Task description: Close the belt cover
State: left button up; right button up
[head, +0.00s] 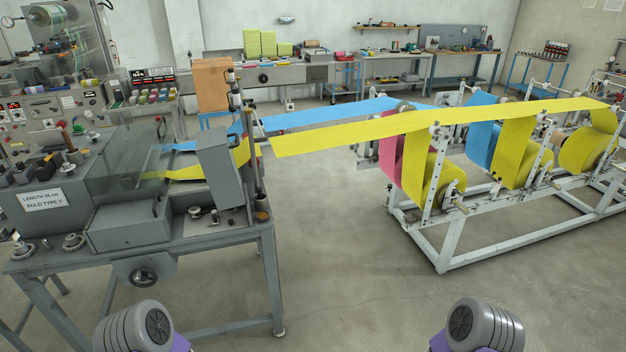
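A grey flow-wrap machine (125,237) stands on a metal frame at the left. A see-through smoky panel (135,160), which looks like the belt cover, stands over the near end of the cloth path. I cannot tell clearly whether it is tilted open or lowered. Yellow cloth (215,168) and blue cloth (185,145) run into the machine beneath or behind it. A grey box-shaped housing (222,168) stands to the panel's right. Neither gripper is in view; only rounded grey links of my arms show at the bottom edge.
A white rack (450,250) with yellow, blue and pink cloth rolls stands at the right. Benches (385,70) line the back wall.

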aim_at(215, 155)
jog(key=z, duration=0.1)
jog(key=k, duration=0.4)
jog(key=z, duration=0.85)
jog(key=i, duration=1.25)
jog(key=u, duration=1.4)
jog(key=i, duration=1.15)
jog(key=z, duration=0.15)
